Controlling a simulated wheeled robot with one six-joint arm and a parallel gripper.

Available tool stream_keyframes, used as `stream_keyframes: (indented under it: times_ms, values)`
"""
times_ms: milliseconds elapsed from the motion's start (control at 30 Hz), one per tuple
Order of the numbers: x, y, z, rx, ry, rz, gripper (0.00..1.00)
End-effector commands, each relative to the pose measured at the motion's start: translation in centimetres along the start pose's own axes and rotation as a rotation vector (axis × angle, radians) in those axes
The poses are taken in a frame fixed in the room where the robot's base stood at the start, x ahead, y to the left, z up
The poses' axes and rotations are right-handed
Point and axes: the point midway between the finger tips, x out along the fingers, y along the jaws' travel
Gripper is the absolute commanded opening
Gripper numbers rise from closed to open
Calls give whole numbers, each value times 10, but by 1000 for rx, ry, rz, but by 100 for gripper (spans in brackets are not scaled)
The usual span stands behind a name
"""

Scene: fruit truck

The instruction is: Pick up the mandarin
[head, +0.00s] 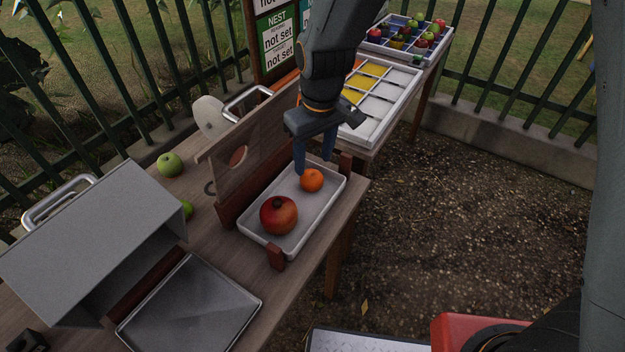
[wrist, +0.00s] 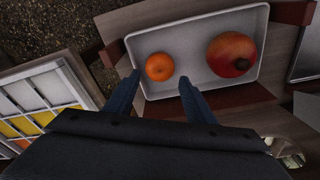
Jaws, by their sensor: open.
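The mandarin (head: 312,180) is a small orange fruit in a white tray (head: 330,202) on the wooden bench. In the wrist view the mandarin (wrist: 159,67) lies just beyond the fingertips, nearer the left finger. A larger red-orange pomegranate (head: 279,214) shares the tray, and it also shows in the wrist view (wrist: 231,54). My gripper (head: 314,166) is open and empty, its blue fingers pointing down over the tray's far end, close to the mandarin. In the wrist view my gripper (wrist: 159,76) has its fingers spread apart, with the mandarin roughly ahead of the gap.
A wooden panel with a round hole (head: 240,160) stands along the tray's left side. A grey metal box (head: 95,240) and a dark shallow tray (head: 190,305) are nearer. Green apples (head: 170,164) lie behind. A sectioned tray (head: 375,125) and a fruit crate (head: 440,55) stand beyond.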

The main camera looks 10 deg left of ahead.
Motion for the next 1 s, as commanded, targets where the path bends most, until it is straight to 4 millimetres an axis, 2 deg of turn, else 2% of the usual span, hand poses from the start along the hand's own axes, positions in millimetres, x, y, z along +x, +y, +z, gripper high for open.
stream_keyframes:
  times_ms: [233, 600, 900, 933, 1000]
  values:
    - [19, 1, 2, 4, -2, 0, 50]
    - [59, 0, 2, 5, -1, 0, 50]
    - [63, 1, 2, 5, 0, 1, 50]
    - [63, 1, 2, 5, 0, 1, 48]
    - [63, 1, 2, 5, 0, 1, 36]
